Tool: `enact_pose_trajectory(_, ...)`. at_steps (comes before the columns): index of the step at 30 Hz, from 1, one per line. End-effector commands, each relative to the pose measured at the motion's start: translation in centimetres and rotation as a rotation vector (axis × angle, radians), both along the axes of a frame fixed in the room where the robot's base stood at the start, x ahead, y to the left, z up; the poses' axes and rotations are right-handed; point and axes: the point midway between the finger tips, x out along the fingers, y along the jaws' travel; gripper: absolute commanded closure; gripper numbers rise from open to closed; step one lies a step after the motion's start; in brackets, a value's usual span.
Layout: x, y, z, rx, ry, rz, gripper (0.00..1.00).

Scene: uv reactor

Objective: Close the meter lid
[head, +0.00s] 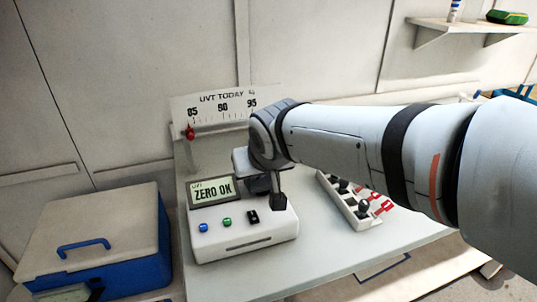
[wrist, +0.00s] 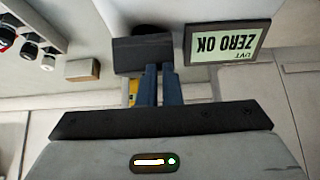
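The white meter (head: 245,236) stands on the bench, its screen (head: 213,191) reading "ZERO OK". The screen also shows upside down in the wrist view (wrist: 228,45). A dark block, which looks like the meter lid (wrist: 143,52), is just ahead of my fingers in the wrist view, with a black round part behind it. Whether the lid is fully down is hidden. My gripper (wrist: 160,84) has its two blue fingers close together, their tips at the dark block; I cannot tell if they touch it. In the head view my wrist covers the back right of the meter.
A white rack with black-capped vials and red tags (head: 360,205) stands right of the meter. A "UVT TODAY" scale (head: 222,105) with a red pointer is behind. A blue box with a beige lid (head: 95,240) is at the left. The bench front right is clear.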

Motion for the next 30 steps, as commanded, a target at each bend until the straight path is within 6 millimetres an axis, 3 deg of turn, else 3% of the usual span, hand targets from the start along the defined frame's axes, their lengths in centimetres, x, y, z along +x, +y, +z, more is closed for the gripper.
enact_pose_trajectory(2, -0.4, 0.3, -1.3, 0.005, -0.024, 0.009, 1.0)
enact_pose_trajectory(30, -1.8, 0.6, -1.9, 0.028, -0.064, 0.023, 1.0)
